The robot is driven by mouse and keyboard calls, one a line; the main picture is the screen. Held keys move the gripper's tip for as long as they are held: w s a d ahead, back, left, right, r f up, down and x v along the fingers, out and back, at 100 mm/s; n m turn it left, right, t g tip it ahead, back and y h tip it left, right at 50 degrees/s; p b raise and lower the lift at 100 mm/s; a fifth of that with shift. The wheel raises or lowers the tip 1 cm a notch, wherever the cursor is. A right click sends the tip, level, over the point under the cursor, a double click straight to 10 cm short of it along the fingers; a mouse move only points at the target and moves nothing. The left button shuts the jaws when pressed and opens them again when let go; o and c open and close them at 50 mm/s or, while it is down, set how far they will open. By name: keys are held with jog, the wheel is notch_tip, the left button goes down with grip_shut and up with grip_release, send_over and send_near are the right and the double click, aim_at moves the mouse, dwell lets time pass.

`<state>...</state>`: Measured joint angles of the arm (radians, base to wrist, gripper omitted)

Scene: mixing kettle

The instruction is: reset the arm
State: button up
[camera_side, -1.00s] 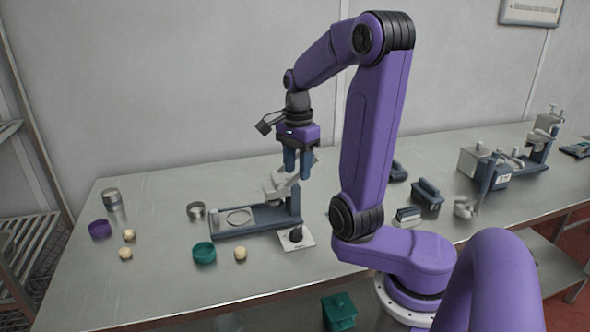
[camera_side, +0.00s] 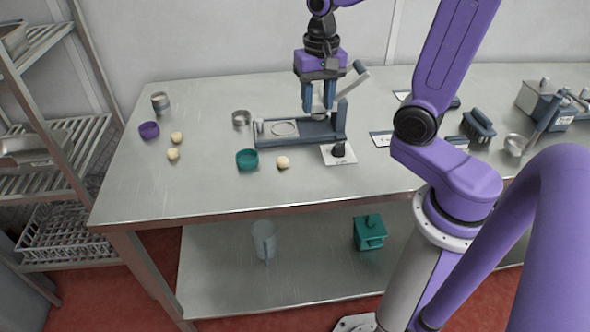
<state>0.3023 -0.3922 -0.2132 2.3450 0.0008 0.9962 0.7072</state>
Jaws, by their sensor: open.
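My gripper (camera_side: 319,108) points down, with its two blue fingers apart. It hangs in front of or over the right part of a blue-based stand (camera_side: 300,141) on the steel table. The stand has a ring on its base and a pale lever (camera_side: 353,80) that rises to the right of my gripper. A grey metal part shows between or behind the fingers; I cannot tell whether they touch it. My purple arm (camera_side: 450,60) reaches in from the right.
Left on the table (camera_side: 200,190) are a purple bowl (camera_side: 149,131), a teal bowl (camera_side: 247,159), metal cups and several pale balls. A black knob on a white plate (camera_side: 339,153) sits right of them. A grey box (camera_side: 540,100) and a blue brush-like block (camera_side: 478,126) stand farther right.

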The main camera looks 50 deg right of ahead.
jog(key=s+a+f+n, duration=0.1)
jog(key=s+a+n, duration=0.2)
jog(key=s+n, duration=0.5)
jog(key=s+a+f+n, duration=0.1)
jog(key=s+a+n, duration=0.3)
jog(key=s+n, duration=0.5)
jog(key=n, duration=0.2)
jog(key=shift+s+a+n, duration=0.15)
jog(key=shift+a+n, duration=0.05)
jog(key=shift+n, duration=0.1)
